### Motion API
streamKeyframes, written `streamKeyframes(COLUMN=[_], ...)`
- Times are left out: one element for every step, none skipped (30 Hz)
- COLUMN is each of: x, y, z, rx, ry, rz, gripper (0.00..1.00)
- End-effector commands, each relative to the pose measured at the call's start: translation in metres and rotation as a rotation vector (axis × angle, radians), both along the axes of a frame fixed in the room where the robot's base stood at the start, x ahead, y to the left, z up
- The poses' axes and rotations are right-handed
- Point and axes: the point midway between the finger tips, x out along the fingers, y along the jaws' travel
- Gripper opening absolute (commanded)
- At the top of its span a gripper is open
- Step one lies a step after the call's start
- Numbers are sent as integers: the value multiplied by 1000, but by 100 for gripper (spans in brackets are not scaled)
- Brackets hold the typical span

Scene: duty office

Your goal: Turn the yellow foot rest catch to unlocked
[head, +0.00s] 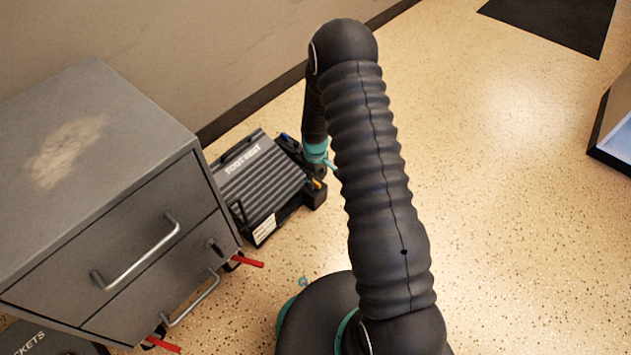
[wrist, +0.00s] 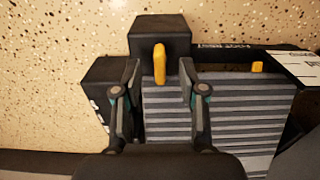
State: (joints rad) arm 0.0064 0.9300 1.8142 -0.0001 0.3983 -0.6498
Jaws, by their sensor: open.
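The dark ribbed foot rest (head: 258,187) lies on the floor beside the grey cabinet, and its ribs fill the lower part of the wrist view (wrist: 225,115). A yellow catch (wrist: 159,63) stands on a black block at its edge, its long side nearly upright in the wrist view. My gripper (wrist: 160,72) is open, with one finger on either side of the catch in the picture. A gap shows on both sides, so I see no contact; the depth is hard to tell. In the head view my arm hides part of the gripper.
A second, smaller yellow piece (wrist: 257,67) sits on the foot rest to the right. The grey cabinet (head: 105,150) stands close on the left, with red levers (head: 247,261) low at its front. The wall is behind.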

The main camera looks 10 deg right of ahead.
Motion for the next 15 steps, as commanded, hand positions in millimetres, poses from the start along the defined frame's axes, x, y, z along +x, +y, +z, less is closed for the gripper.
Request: streamKeyframes(x=[1, 1, 2, 2, 2, 1, 1, 1, 1, 1, 1, 1, 1, 1, 1], y=[0, 0, 0, 0, 0, 0, 0, 0, 0, 0, 0, 0, 0, 0, 0], z=[10, 16, 25, 31, 37, 45, 51, 56, 64, 69, 73, 79, 83, 87, 91], rx=[0, 0, 0, 0, 0, -1, 0, 0, -1, 0, 0, 0, 0, 0, 0], ry=[-5, -5, -5, -5, -6, -4, -5, -5, -4, -5, -5, -4, -4, -4, -4], rz=[0, 0, 0, 0, 0, 0, 0, 0, 0, 0, 0, 0, 0, 0, 0], gripper=[42, 42, 42, 42, 42, 42, 42, 42, 42, 42, 42, 42, 42, 42, 42])
